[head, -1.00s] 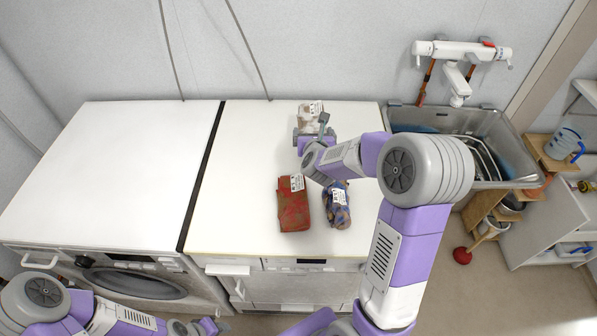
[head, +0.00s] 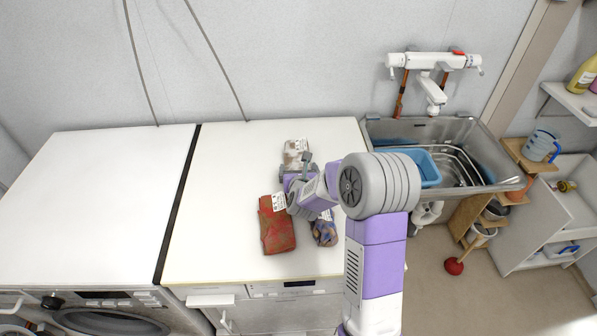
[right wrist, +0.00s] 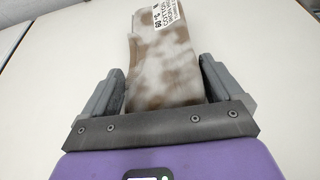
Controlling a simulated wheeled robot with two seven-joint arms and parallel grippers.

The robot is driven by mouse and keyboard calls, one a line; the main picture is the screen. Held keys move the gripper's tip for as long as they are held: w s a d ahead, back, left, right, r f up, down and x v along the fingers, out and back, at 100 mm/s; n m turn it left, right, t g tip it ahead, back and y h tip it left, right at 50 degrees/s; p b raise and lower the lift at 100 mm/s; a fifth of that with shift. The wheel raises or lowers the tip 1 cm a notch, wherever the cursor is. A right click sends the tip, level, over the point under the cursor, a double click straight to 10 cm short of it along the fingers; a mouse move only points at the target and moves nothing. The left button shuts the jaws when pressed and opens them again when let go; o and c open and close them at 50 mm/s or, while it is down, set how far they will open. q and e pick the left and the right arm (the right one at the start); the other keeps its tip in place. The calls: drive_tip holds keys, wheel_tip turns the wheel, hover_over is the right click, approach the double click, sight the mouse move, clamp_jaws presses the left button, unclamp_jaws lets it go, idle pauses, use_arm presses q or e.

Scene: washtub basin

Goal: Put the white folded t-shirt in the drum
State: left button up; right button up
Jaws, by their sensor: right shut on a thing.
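The white folded t-shirt (head: 295,147), blotched with brown stains and bearing a white label, is at the back of the right white top. My right gripper (head: 298,172) is at its near end. In the right wrist view the t-shirt (right wrist: 165,60) rises between the fingers of my right gripper (right wrist: 166,85), which is shut on it. From these views I cannot tell whether it is lifted off the top. A washing machine's round door (head: 112,322) shows at the lower left, cut by the frame edge; the drum inside is hidden. My left gripper is out of view.
A red folded cloth (head: 275,226) and a blue patterned cloth (head: 324,232) lie near the front of the right white top (head: 215,230). The left white top (head: 90,210) is clear. A sink (head: 480,130) with a blue tub (head: 428,168) stands at right.

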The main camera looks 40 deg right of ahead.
drive_tip(key=o, duration=0.8)
